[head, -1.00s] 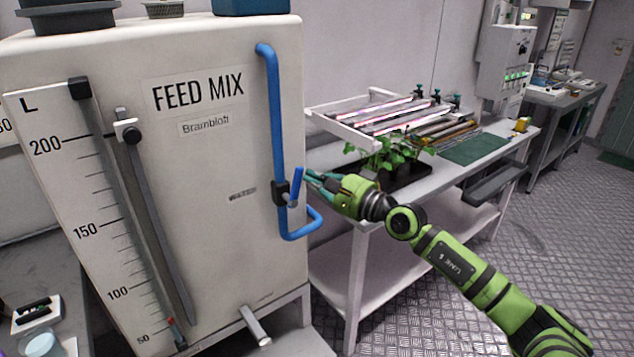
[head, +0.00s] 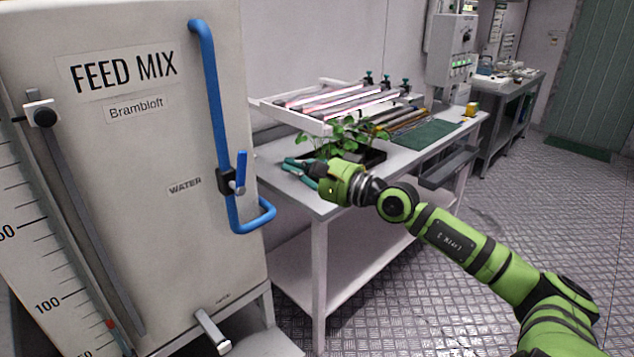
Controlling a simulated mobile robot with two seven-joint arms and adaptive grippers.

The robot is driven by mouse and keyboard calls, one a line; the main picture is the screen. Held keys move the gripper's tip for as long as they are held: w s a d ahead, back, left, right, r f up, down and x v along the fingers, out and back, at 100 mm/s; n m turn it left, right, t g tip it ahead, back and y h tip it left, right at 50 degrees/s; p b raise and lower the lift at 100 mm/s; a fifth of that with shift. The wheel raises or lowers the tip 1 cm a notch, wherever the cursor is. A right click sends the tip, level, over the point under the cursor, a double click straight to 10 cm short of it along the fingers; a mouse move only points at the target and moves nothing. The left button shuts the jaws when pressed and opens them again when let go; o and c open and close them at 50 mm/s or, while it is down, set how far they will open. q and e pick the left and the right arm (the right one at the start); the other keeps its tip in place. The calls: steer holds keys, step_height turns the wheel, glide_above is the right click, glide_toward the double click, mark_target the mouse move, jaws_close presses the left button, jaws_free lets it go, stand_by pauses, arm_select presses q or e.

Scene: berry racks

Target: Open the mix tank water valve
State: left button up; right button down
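The mix tank (head: 130,190) is a large off-white box labelled FEED MIX and Brambloft, filling the left of the head view. A blue water pipe (head: 208,90) runs down its right side, next to the word WATER. The water valve has a dark body (head: 226,181) on this pipe. Its blue lever (head: 241,172) stands nearly upright, roughly in line with the pipe. My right gripper (head: 287,165) is to the right of the lever, apart from it. Its teal fingers look parted, with nothing between them. My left gripper is out of view.
Right of the tank, a white table (head: 310,205) carries a rack of tubes (head: 340,95), a leafy plant in a dark tray (head: 345,135) and a green mat (head: 425,134). A grey spout (head: 212,332) sticks out low on the tank. The metal floor at right is clear.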

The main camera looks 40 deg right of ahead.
steer(key=b+v, duration=0.2)
steer(key=v, duration=0.3)
steer(key=shift+d+f, duration=0.15)
steer(key=shift+w, duration=0.1)
stand_by(0.4)
